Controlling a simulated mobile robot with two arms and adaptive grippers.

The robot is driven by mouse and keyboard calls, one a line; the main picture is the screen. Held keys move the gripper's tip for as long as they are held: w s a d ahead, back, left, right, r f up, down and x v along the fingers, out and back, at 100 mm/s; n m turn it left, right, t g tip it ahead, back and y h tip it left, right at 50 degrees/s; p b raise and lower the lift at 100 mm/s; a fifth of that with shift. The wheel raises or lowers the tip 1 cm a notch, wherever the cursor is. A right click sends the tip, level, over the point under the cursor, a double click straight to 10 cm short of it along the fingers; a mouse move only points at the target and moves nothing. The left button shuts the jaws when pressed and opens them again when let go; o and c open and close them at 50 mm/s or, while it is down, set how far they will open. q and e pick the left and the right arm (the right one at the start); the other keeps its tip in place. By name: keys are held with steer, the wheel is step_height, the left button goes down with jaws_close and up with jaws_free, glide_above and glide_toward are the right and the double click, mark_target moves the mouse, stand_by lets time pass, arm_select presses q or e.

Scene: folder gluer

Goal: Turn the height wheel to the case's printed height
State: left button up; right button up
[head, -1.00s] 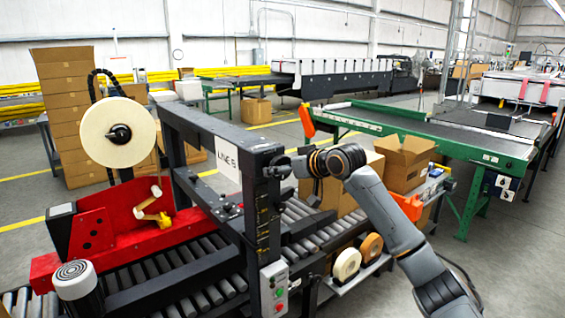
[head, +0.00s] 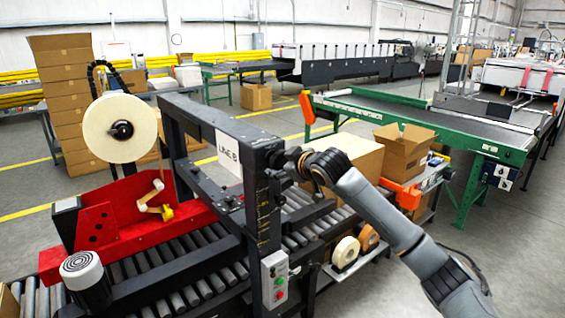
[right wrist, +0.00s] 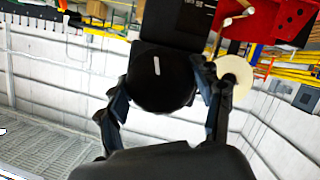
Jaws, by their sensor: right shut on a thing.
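The height wheel is a black round knob with a white mark; it shows in the right wrist view (right wrist: 165,90) between the fingers. My right gripper (head: 287,161) is at the upper right post of the case sealer's black frame (head: 180,108) in the head view. In the right wrist view its two fingers (right wrist: 160,100) sit on either side of the wheel, shut on it. In the head view the gripper mostly hides the wheel. A closed brown case (head: 352,152) sits behind my right arm; no printed height is readable. My left gripper is out of view.
A sign (head: 228,157) hangs on the frame, and a control box (head: 274,280) with buttons is on its post. A roller conveyor (head: 190,280) runs underneath. Tape rolls (head: 346,252) sit on a low shelf, and an open carton (head: 404,150) stands at right.

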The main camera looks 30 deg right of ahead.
steer(key=shift+f, duration=0.3)
steer(key=o, duration=1.1)
steer(key=shift+r, duration=0.1)
steer(key=shift+o, duration=0.2)
steer(key=shift+s+r, duration=0.1)
steer(key=v, duration=1.1)
steer(key=shift+s, duration=0.35)
steer(key=shift+r, duration=0.15)
